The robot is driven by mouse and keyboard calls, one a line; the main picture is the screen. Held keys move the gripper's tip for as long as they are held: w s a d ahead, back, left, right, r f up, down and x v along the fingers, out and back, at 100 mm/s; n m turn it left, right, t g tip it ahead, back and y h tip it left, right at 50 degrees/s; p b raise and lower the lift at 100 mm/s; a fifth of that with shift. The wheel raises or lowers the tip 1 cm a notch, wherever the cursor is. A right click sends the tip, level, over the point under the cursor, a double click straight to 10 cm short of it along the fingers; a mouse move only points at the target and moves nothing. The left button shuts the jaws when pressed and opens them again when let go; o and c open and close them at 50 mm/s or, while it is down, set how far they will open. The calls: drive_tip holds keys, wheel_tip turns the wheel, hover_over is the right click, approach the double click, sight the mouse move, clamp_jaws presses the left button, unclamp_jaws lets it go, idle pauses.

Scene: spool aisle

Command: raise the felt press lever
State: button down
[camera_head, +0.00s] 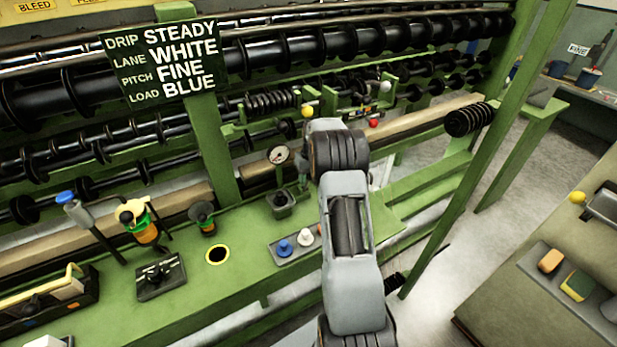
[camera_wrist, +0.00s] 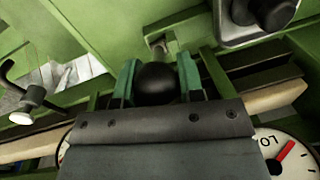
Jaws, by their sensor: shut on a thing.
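A black ball knob (camera_wrist: 156,86), which I take to be the end of the felt press lever, sits between the green fingers of my gripper (camera_wrist: 158,72) in the wrist view. The fingers are shut on it, one on each side. A short metal rod end shows just beyond the knob; the rest of the lever is hidden. In the head view my arm covers the gripper and most of the lever area, beside a round gauge (camera_head: 278,155) on the green frame.
A green sign (camera_head: 165,62) hangs on the upright. Black rollers run behind. Grey floor (camera_head: 450,240) lies open between bench and right table.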

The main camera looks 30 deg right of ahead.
drive_tip(key=shift+w, duration=0.1)
idle(0.4)
drive_tip(key=c, duration=0.8)
unclamp_jaws()
drive_tip(key=shift+a, duration=0.1)
